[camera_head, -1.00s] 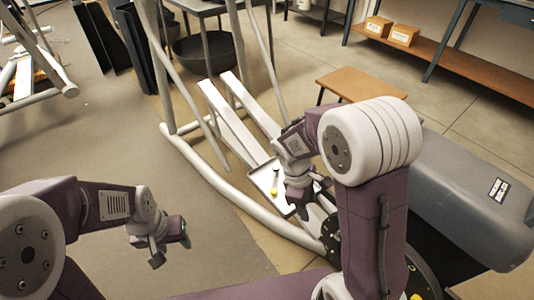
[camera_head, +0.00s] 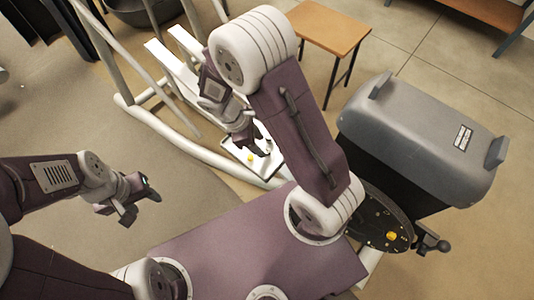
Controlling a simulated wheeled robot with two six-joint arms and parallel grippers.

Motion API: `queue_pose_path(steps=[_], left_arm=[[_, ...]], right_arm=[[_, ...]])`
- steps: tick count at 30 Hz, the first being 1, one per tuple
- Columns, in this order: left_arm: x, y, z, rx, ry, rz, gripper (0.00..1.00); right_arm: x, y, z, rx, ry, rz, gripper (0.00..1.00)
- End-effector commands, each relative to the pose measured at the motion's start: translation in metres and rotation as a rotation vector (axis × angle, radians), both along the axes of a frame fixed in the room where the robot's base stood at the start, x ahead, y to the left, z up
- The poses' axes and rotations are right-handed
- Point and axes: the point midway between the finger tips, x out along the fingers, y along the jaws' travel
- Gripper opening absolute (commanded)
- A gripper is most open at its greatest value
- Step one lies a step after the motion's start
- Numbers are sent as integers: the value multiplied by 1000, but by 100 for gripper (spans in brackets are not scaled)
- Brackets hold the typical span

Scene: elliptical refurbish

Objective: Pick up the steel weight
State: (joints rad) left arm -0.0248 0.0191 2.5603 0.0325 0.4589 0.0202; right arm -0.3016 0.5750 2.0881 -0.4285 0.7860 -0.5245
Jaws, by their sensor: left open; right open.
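I cannot make out a steel weight for certain. A pale tray (camera_head: 236,170) lies on the frame of the elliptical machine, with a small yellow item (camera_head: 250,158) in it. My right gripper (camera_head: 262,150) is low over the tray, its jaws open. The gripper and arm hide part of the tray, and I cannot tell whether a finger touches anything there. My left gripper (camera_head: 141,202) is open and empty, above the floor at the left, well apart from the tray.
The elliptical's grey housing (camera_head: 415,125) stands at the right, with a dark round flywheel (camera_head: 365,222) beside it. White pedal rails (camera_head: 170,62) and curved tubes (camera_head: 165,128) lie around the tray. A wooden stool (camera_head: 328,28) stands behind. The floor at the left is clear.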

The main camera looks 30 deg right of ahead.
Motion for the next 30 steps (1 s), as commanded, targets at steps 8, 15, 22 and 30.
queue_pose_path(steps=[8,15,22,30], left_arm=[[0,0,-22,0,-1,0,49],[0,0,-37,0,0,0,49],[0,0,-35,0,-1,0,49],[0,0,-35,0,-1,0,49]], right_arm=[[-3,-10,-26,0,0,-2,49],[-7,-22,-50,1,0,0,49],[-7,-21,-48,1,0,0,21],[-7,-21,-48,1,0,0,0]])
